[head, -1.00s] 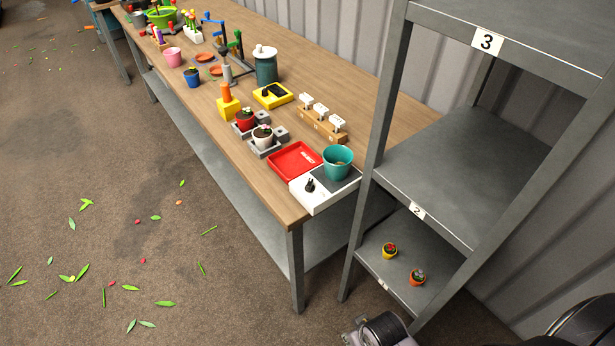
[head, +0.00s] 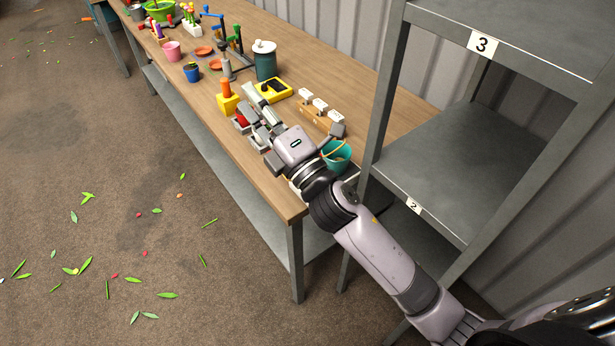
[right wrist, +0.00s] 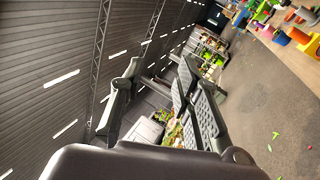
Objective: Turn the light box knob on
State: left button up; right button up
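The light box (head: 293,186) sits at the near right end of the wooden table. My right arm covers most of it in the head view, and only bits of its white edge show. Its black knob is hidden there. A teal pot (head: 337,156) stands on the box, close beside my right gripper. My right gripper (head: 270,117) reaches over the table end, above the box and the things behind it. In the right wrist view its fingers (right wrist: 158,92) are spread apart with nothing between them. My left gripper is not in view.
A grey shelf rack (head: 440,170) stands close to the right of my right arm. On the table (head: 325,70) are a yellow device (head: 275,90), white tags on a wooden holder (head: 318,116), an orange-and-yellow stand (head: 227,103) and several pots. Leaves lie on the floor.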

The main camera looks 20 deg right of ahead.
jog(key=s+a+r+n+g+y, duration=0.1)
jog(key=a+r+n+g+y, duration=0.1)
jog(key=a+n+g+y, duration=0.45)
jog(key=s+a+r+n+g+y, duration=0.1)
jog(key=s+a+r+n+y, duration=0.2)
jog(key=n, duration=0.7)
jog(key=s+a+f+n+g+h, duration=0.15)
jog(key=a+f+n+g, duration=0.5)
jog(key=n+g, duration=0.75)
jog(key=w+d+f+n+h, duration=0.4)
jog(key=d+f+n+h, duration=0.4)
jog(key=d+f+h, duration=0.15)
jog(key=w+d+r+n+h, duration=0.15)
jog(key=d+h, duration=0.25)
jog(key=d, duration=0.4)
jog(key=w+d+r+h, duration=0.15)
jog(key=d+h, duration=0.25)
jog(key=d, duration=0.5)
jog(key=shift+t, duration=0.45)
jog(key=f+p, duration=0.1)
jog(key=f, duration=0.4)
jog(key=f+p, duration=0.1)
jog(key=f, duration=0.5)
jog(key=f+p, duration=0.1)
jog(key=f, duration=0.5)
jog(key=shift+w+a+f+p, duration=0.25)
jog(key=shift+w+p, duration=0.05)
jog(key=shift+c, duration=0.6)
grip_shut()
